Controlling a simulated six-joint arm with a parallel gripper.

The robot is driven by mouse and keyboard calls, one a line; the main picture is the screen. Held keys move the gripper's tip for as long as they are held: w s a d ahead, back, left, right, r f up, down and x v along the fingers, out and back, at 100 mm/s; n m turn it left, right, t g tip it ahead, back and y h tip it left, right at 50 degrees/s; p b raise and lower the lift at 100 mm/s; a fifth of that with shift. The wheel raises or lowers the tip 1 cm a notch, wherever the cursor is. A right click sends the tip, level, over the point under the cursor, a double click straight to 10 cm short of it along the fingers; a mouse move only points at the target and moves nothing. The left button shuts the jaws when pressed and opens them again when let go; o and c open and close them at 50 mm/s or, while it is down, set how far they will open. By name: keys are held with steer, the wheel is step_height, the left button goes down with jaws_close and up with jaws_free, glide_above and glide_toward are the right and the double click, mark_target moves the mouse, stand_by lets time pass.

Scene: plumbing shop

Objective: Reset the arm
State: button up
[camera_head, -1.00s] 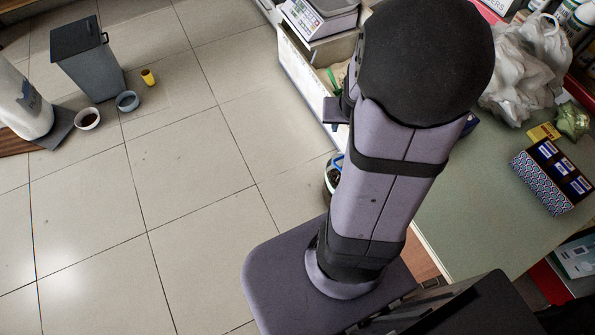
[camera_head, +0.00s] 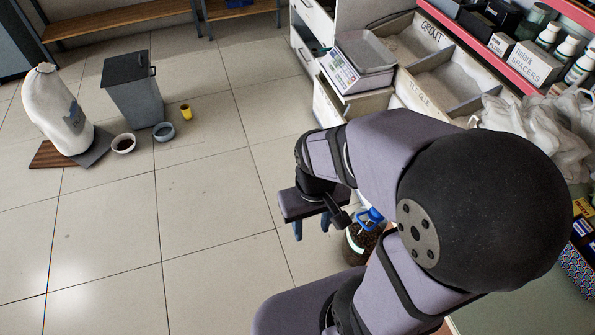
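My arm fills the right half of the view, bent at a large black joint. My gripper (camera_head: 312,228) hangs below the folded forearm, pointing down over the tiled floor. Its two blue-grey fingers stand apart, with nothing seen between them. A dark bottle or jar with a blue handle (camera_head: 372,216) stands just right of the gripper, apart from it as far as I can see. My arm hides part of it.
A weighing scale (camera_head: 365,52) stands on the counter near open bins marked grout. White plastic bags (camera_head: 540,125) lie on the right. A grey bin (camera_head: 135,92), two bowls, a yellow cup (camera_head: 186,112) and a white sack (camera_head: 55,110) are on the floor. Middle floor is clear.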

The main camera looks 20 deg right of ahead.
step_height(320, 180, up, 8)
steer(key=p, duration=0.8)
steer(key=shift+r, duration=0.15)
stand_by(0.3)
